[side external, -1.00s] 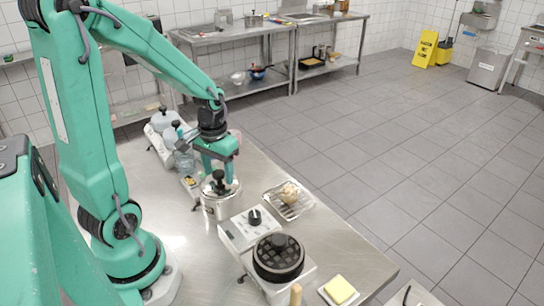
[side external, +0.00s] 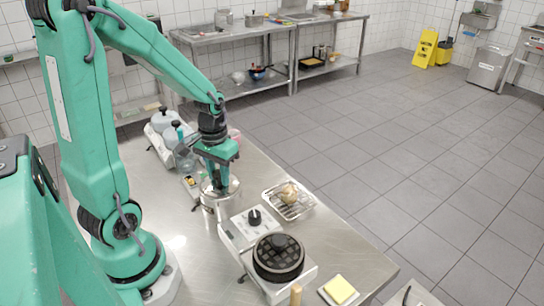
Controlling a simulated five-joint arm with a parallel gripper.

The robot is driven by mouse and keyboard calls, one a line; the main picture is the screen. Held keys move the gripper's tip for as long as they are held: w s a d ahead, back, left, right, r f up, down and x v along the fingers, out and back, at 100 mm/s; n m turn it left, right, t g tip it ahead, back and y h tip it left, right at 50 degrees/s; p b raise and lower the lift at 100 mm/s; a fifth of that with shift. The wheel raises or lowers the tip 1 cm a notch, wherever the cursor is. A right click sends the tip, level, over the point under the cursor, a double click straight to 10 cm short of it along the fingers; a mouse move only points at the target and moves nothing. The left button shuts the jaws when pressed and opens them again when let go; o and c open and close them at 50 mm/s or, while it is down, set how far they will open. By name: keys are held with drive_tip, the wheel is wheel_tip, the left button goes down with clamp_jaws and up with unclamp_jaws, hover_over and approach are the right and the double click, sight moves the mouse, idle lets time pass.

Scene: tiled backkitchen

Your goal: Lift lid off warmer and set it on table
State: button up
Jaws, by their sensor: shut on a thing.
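The warmer (side external: 228,208) is a round, shiny steel pot standing on the steel table (side external: 300,220), left of the picture's centre. Its lid (side external: 233,187) is metallic and appears to sit on the pot's top; any small gap cannot be made out. My gripper (side external: 218,185) points down onto the lid and is shut on its dark knob. The fingers mostly hide the knob and the middle of the lid.
A waffle iron (side external: 278,257) stands close in front of the warmer. Bare tabletop shows at the right and left.

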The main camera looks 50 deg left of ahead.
sight(219, 172)
drive_tip(key=shift+r, duration=0.15)
drive_tip(key=shift+r, duration=0.85)
wheel_tip(219, 172, up, 2)
drive_tip(key=s+d+r, duration=0.1)
drive_tip(key=d+r, duration=0.6)
drive_tip(key=d, duration=0.4)
drive_tip(key=shift+s+d, duration=0.25)
drive_tip(key=shift+d, duration=0.05)
drive_tip(key=shift+w, duration=0.1)
